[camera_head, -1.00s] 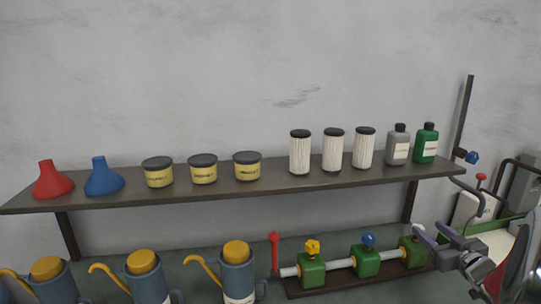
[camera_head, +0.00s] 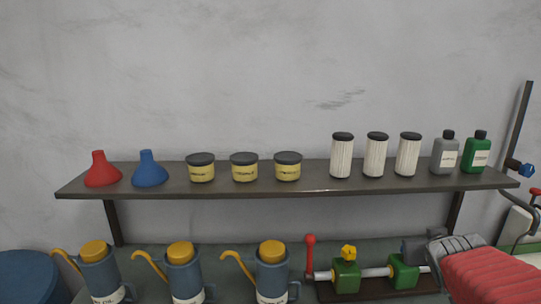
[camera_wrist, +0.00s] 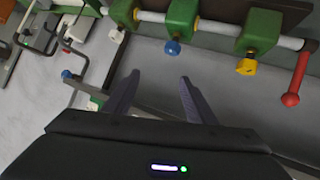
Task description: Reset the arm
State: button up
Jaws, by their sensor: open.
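My gripper (camera_wrist: 158,97) shows in the wrist view with its two dark fingers spread apart and nothing between them. Beyond the fingers is a white pipe (camera_wrist: 211,27) with green valve blocks (camera_wrist: 258,32), upside down in this view. The fingers appear apart from the pipe. In the head view, my arm with its red covering reaches in from the lower right. The grey gripper end (camera_head: 418,250) is in front of the right part of the valve rack and hides some of it. The fingertips are hard to make out there.
A shelf (camera_head: 300,190) carries red and blue funnels, yellow tins, white filters and two bottles (camera_head: 445,155). Below stand three blue oil cans (camera_head: 272,272) with yellow tops. A red lever (camera_head: 310,258) rises beside the pipe. Metal clamps (camera_wrist: 72,45) show upper left in the wrist view.

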jog(key=s+a+f+n+g+y, duration=0.1)
jog(key=s+a+f+g+y, duration=0.1)
jog(key=s+a, duration=0.8)
jog(key=s+a+f+n+g+y, duration=0.1)
jog(key=s+a+f+g+y, duration=0.2)
jog(key=s+a, duration=0.7)
jog(key=shift+s+a+f, duration=0.25)
jog(key=shift+a+f, duration=0.3)
jog(key=shift+a, duration=0.2)
